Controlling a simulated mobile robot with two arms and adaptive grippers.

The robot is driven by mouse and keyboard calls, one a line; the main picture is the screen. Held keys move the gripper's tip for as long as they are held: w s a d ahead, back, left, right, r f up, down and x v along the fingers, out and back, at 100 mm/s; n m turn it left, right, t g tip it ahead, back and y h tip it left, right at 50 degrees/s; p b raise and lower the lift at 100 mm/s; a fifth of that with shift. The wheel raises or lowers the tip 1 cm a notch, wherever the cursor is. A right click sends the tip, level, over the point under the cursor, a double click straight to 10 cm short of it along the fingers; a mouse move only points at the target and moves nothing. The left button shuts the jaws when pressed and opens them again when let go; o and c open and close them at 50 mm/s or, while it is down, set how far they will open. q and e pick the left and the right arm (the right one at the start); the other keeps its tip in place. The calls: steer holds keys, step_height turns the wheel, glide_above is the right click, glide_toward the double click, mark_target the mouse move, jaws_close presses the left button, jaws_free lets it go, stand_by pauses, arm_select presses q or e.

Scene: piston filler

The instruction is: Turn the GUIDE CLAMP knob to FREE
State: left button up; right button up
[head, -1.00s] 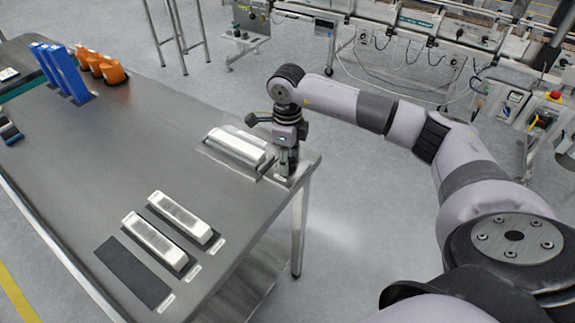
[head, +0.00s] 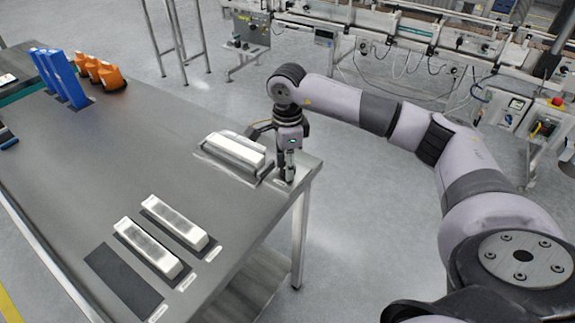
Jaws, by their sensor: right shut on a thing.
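My right gripper (head: 287,176) points straight down at the near right corner of the steel table (head: 100,180). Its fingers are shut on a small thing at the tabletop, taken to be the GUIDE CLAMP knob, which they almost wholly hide. Its marks and its FREE position cannot be read. Just left of the gripper, a long white block (head: 234,150) lies in a low metal holder (head: 222,162). My left gripper is not in view.
Two white blocks (head: 175,222) (head: 147,248) lie on dark pads beside an empty dark pad (head: 122,281). Blue upright pieces (head: 68,80) and orange pieces (head: 103,72) stand at the far left. A conveyor line (head: 420,45) and control boxes (head: 505,108) stand beyond open floor.

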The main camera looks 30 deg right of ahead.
steer(key=o, duration=1.1)
steer(key=shift+o, duration=0.2)
step_height(320, 180, up, 12)
steer(key=shift+f, duration=0.1)
stand_by(0.5)
